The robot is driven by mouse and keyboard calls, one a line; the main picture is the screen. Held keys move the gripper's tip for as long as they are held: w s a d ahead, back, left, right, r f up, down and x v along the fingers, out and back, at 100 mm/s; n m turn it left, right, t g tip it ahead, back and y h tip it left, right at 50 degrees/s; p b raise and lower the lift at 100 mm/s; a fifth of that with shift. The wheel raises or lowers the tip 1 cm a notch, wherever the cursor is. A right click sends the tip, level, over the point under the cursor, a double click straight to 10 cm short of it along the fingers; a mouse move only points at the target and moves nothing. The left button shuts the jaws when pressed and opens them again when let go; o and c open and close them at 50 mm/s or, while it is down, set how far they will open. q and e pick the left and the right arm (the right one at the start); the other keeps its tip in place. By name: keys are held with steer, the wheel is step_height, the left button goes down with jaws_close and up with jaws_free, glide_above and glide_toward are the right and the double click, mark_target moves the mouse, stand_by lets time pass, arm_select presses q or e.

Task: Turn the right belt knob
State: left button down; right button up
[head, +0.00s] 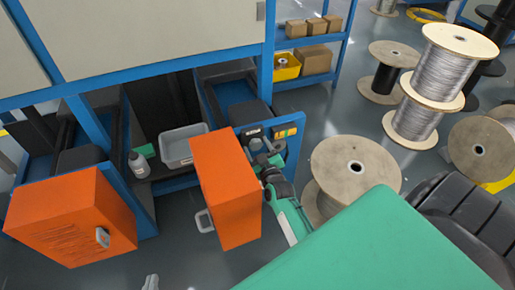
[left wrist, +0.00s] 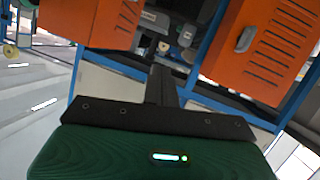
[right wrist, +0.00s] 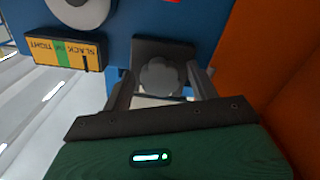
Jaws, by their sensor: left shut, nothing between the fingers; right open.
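The right belt knob (right wrist: 160,76) is a round grey lobed knob on a dark square plate on the blue panel. In the right wrist view it lies between the two fingers of my open right gripper (right wrist: 162,88); I cannot tell whether they touch it. In the head view my right gripper (head: 264,152) is at the blue panel, beside the open orange door, and largely covers the knob. A yellow and green SLACK/TIGHT label (right wrist: 65,50) is beside the knob. My left gripper (left wrist: 163,80) is shut and empty, away from the panel, facing the orange doors.
An orange door (head: 226,188) stands close beside my right gripper; another orange door (head: 70,215) is at the left. A grey bin (head: 184,146) and a bottle (head: 138,164) stand on the shelf between. Large cable reels (head: 355,168) stand on the floor at the right.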

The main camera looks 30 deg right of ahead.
steer(key=c, duration=1)
steer(key=shift+r+m+p, duration=0.1)
steer(key=shift+m+p, duration=0.95)
steer(key=shift+m, duration=0.05)
steer(key=shift+m+p, duration=0.55)
steer(key=shift+m, duration=0.35)
arm_select(q)
steer(key=s+a+g+y, duration=0.2)
steer(key=a+g+y, duration=0.1)
steer(key=a+g, duration=0.2)
steer(key=shift+a+f+p, duration=0.3)
steer(key=shift+a+p, duration=0.1)
steer(key=shift+a, duration=0.75)
arm_select(e)
steer(key=shift+m, duration=0.9)
arm_select(q)
steer(key=shift+s, duration=0.1)
arm_select(e)
steer(key=o, duration=1)
arm_select(q)
steer(key=shift+s+a+r+g+y+p, duration=0.25)
steer(key=shift+s+a+g+y+p, duration=0.35)
steer(key=shift+a+g, duration=0.4)
arm_select(e)
steer(key=v, duration=0.7)
steer(key=shift+s, duration=0.3)
